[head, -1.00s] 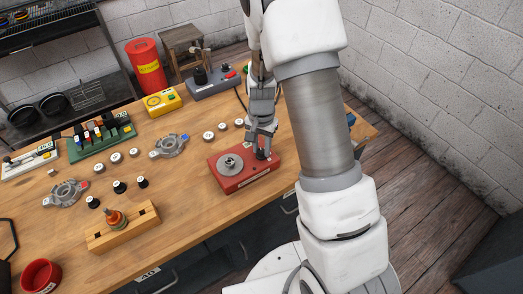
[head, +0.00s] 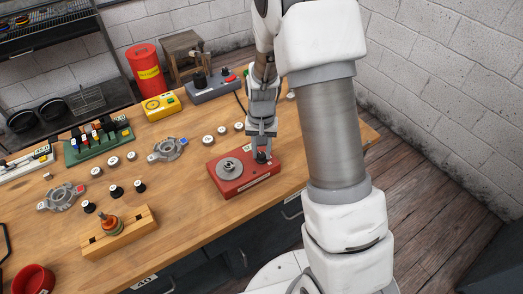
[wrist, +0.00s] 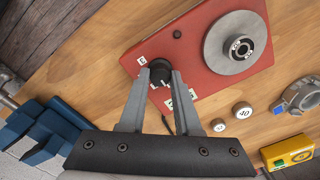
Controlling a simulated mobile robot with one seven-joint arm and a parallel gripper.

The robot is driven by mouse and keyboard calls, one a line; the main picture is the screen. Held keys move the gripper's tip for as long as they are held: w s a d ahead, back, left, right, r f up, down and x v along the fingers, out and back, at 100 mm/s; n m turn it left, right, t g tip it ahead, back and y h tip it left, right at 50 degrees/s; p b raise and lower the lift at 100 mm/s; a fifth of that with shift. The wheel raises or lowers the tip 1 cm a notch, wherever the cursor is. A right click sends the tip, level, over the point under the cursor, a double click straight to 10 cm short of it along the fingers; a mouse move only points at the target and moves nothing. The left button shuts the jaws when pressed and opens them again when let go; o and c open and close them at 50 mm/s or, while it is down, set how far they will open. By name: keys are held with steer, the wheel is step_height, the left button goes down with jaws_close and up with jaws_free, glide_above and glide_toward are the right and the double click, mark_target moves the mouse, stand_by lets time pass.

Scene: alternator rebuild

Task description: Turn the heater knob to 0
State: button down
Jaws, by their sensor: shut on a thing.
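The heater is a red box (head: 230,188) with a round steel plate (head: 230,168) on its top. It also shows in the wrist view (wrist: 190,62), where the plate sits at the upper right. The black heater knob (head: 262,157) is on the box's right end. In the wrist view the knob (wrist: 160,70) stands between the fingertips, with small white labels beside it. My gripper (wrist: 160,76) is shut on the knob from above, a finger on each side. The knob's pointer and its setting cannot be read; the fingers partly hide it.
Several white-topped round parts (head: 223,130) and a grey metal bracket (head: 168,149) lie behind and left of the heater. A wooden block (head: 145,222) stands to the left. A yellow device (head: 161,105) and a grey-blue device (head: 213,86) are at the back.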

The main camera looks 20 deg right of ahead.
mark_target(262, 154)
steer(key=c, duration=0.6)
jaws_free()
step_height(262, 154, up, 18)
steer(key=shift+f, duration=0.25)
